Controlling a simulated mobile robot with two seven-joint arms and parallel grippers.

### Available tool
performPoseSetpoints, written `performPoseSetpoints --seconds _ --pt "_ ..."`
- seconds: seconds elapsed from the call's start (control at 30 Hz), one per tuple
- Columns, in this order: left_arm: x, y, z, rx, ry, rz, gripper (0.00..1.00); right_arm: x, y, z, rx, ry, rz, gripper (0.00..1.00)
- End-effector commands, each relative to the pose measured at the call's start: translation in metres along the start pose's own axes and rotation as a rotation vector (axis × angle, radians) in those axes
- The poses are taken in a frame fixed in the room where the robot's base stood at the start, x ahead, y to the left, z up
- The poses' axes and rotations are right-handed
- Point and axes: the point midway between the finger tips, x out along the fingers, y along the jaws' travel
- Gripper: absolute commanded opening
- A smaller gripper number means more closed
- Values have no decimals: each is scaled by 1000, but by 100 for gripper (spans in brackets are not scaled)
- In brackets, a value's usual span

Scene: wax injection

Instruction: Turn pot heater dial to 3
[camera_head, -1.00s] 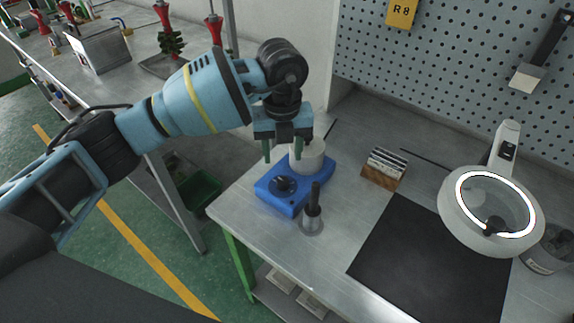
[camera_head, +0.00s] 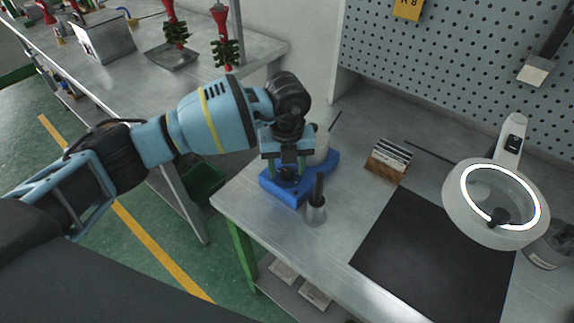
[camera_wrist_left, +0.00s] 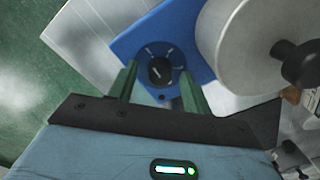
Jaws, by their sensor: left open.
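The blue pot heater (camera_head: 282,190) sits at the left end of the steel bench, with a pale pot (camera_head: 321,150) on its back part. Its black dial (camera_wrist_left: 160,71) has white marks around it in the left wrist view. My left gripper (camera_head: 287,171) is open and points down above the dial. In the left wrist view its two green fingers (camera_wrist_left: 158,90) stand apart, one on either side of the dial. I cannot tell whether they touch it. In the head view the gripper partly covers the dial. My right gripper is not in view.
A dark-handled tool in a metal holder (camera_head: 316,207) stands close to the heater's front right. A wooden block with plates (camera_head: 387,164), a black mat (camera_head: 430,255) and a ring-lit magnifier (camera_head: 497,205) lie further right. The bench's left edge is near.

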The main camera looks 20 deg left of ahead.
Motion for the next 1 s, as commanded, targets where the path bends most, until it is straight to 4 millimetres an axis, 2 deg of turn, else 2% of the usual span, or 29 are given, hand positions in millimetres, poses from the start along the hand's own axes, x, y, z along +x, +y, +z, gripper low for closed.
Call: performPoseSetpoints --seconds 0.1,0.43,0.73,1.0 --pt "0 0 0 0 0 0 48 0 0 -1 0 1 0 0" --pt "0 0 0 0 0 0 5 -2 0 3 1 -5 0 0" --pt "-1 0 0 39 0 -1 5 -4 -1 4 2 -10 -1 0" --pt "-2 0 0 201 0 -1 5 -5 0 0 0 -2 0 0"
